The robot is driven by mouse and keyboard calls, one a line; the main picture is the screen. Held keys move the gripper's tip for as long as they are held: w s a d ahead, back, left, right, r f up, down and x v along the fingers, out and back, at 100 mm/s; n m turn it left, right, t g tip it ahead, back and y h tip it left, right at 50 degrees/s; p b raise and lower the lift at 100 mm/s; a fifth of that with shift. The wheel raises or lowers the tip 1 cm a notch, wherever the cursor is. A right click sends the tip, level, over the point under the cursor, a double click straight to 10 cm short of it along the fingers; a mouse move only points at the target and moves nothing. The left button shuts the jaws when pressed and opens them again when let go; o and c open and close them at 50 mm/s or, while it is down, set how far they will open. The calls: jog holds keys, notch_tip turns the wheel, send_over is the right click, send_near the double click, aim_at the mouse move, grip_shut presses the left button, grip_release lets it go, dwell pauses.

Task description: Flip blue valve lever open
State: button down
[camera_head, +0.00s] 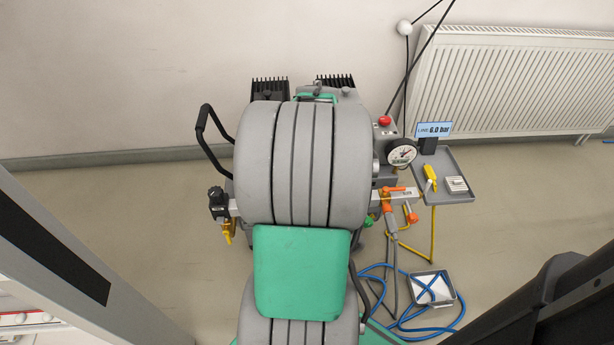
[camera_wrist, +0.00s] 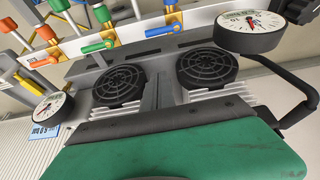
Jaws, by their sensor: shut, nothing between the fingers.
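The blue valve lever (camera_wrist: 163,30) shows in the wrist view near the top centre. It lies almost along the white manifold bar (camera_wrist: 130,30), below a yellow fitting. A green lever (camera_wrist: 95,47) sits to its left on the same bar, at a similar slant. Orange-handled valves (camera_wrist: 46,32) are farther left. In the head view my arm hides the blue lever. My gripper is not visible: my arm covers that place in the head view, and no fingers show in the wrist view. I see nothing touching the blue lever.
Two round black grilles (camera_wrist: 207,68) and a gauge (camera_wrist: 250,32) are near the lever. A green panel (camera_wrist: 190,150) fills the bottom of the wrist view. In the head view, a side tray (camera_head: 450,190) stands right of the machine, and a blue hose (camera_head: 385,315) lies on the floor.

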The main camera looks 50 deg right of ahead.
jog(key=f+b, duration=0.1)
jog(key=f, duration=0.2)
jog(key=f+b, duration=0.2)
jog(key=f, duration=0.1)
jog(key=f+b, duration=0.1)
jog(key=f, duration=0.3)
jog(key=shift+s+a, duration=0.15)
jog(key=shift+a, duration=0.1)
